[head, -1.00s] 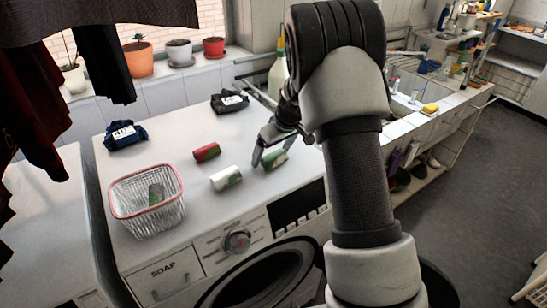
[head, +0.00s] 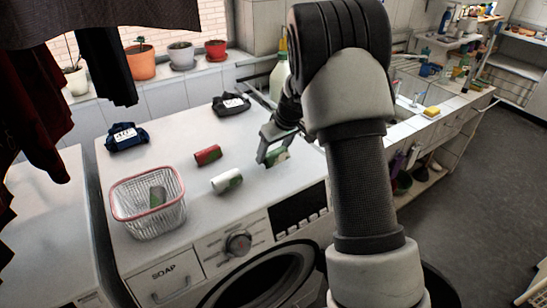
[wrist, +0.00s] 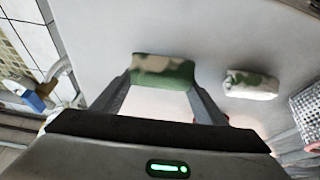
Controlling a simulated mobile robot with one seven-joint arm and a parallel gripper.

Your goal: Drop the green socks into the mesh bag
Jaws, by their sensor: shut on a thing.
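My gripper (head: 270,150) is shut on a rolled pair of green and white camouflage socks (head: 278,156), at or just above the washing machine top near its right side. In the wrist view the held socks (wrist: 163,70) span between the two fingertips (wrist: 160,80). A second green and white roll (head: 227,181) lies on the machine top to the left of my gripper, and shows at right in the wrist view (wrist: 250,84). A white mesh container with a red rim (head: 150,232), apparently the mesh bag, stands further left with a green roll (head: 157,197) inside.
A red roll (head: 208,155) lies behind the second green roll. A navy labelled bundle (head: 127,137) and a black one (head: 231,104) lie at the back of the machine top. Dark clothes (head: 40,110) hang at upper left. The machine top (head: 170,158) is otherwise clear.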

